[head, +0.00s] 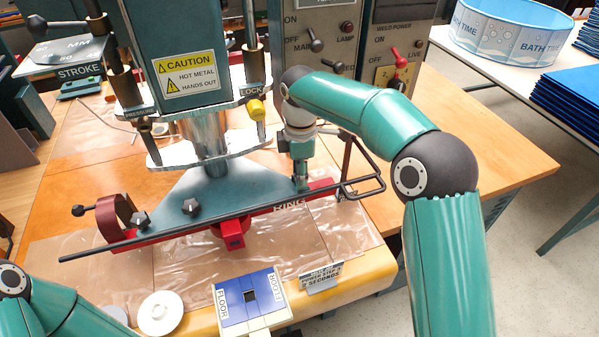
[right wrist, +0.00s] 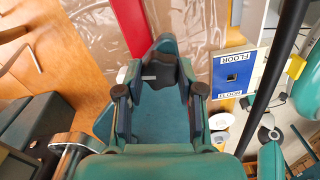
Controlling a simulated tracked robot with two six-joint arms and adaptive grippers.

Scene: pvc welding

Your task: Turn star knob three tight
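Two dark star knobs show on the blue-grey plate of the press in the head view: one near the middle (head: 191,207) and one farther left (head: 141,219). My right gripper (head: 300,180) points down at the plate's right end, beside the red bar. Any star knob under it is hidden.
A long black rod (head: 160,236) with a looped right end runs along the plate's front. A yellow LOCK knob (head: 256,110) hangs above. A control box (head: 318,35) stands behind my right arm. A blue-and-white FLOOR block (head: 236,302) lies at the front edge.

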